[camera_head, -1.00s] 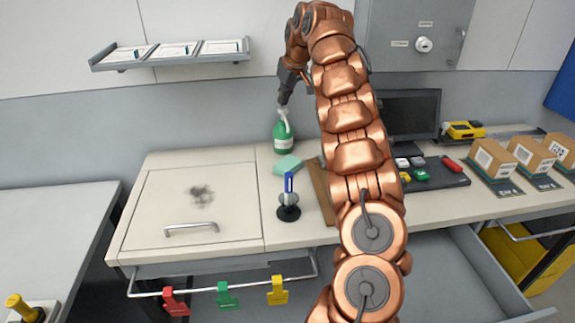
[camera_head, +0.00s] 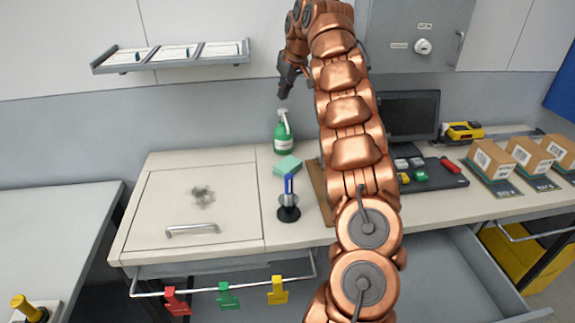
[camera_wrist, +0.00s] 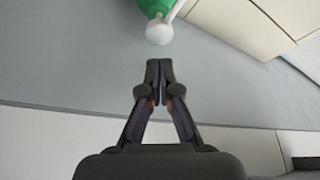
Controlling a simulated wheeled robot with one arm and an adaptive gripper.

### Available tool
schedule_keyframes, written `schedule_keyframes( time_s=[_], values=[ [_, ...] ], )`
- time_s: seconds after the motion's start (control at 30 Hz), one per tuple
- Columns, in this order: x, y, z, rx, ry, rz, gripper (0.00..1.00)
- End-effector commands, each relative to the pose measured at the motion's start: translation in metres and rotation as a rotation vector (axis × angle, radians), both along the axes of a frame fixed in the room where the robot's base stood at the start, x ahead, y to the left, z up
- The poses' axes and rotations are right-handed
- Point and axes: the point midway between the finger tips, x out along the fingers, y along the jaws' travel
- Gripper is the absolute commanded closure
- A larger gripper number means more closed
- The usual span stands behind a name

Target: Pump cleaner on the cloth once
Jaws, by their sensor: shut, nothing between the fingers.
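A green cleaner bottle (camera_head: 283,138) with a white pump head stands upright at the back of the counter.
A dark stand with a blue-topped item (camera_head: 289,200) is in front of the cloth. A hatch with a handle (camera_head: 192,230) and a dark smudge lies to the left. A brown board (camera_head: 319,190), a monitor (camera_head: 409,115) and boxes (camera_head: 491,158) are to the right. A shelf (camera_head: 172,56) hangs above.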

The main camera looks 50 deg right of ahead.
Motion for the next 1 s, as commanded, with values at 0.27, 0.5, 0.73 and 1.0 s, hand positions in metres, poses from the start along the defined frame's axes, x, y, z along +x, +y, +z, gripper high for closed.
schedule_keyframes(
  time_s=[0.27, 0.5, 0.73, 1.0],
  values=[
    [0.001, 0.000, 0.026, -0.001, -0.002, 0.001, 1.00],
    [0.001, 0.001, 0.042, -0.001, -0.001, 0.002, 1.00],
    [0.000, 0.000, 0.043, 0.000, -0.001, 0.000, 1.00],
    [0.000, 0.000, 0.043, 0.000, 0.000, 0.001, 1.00]
  ],
)
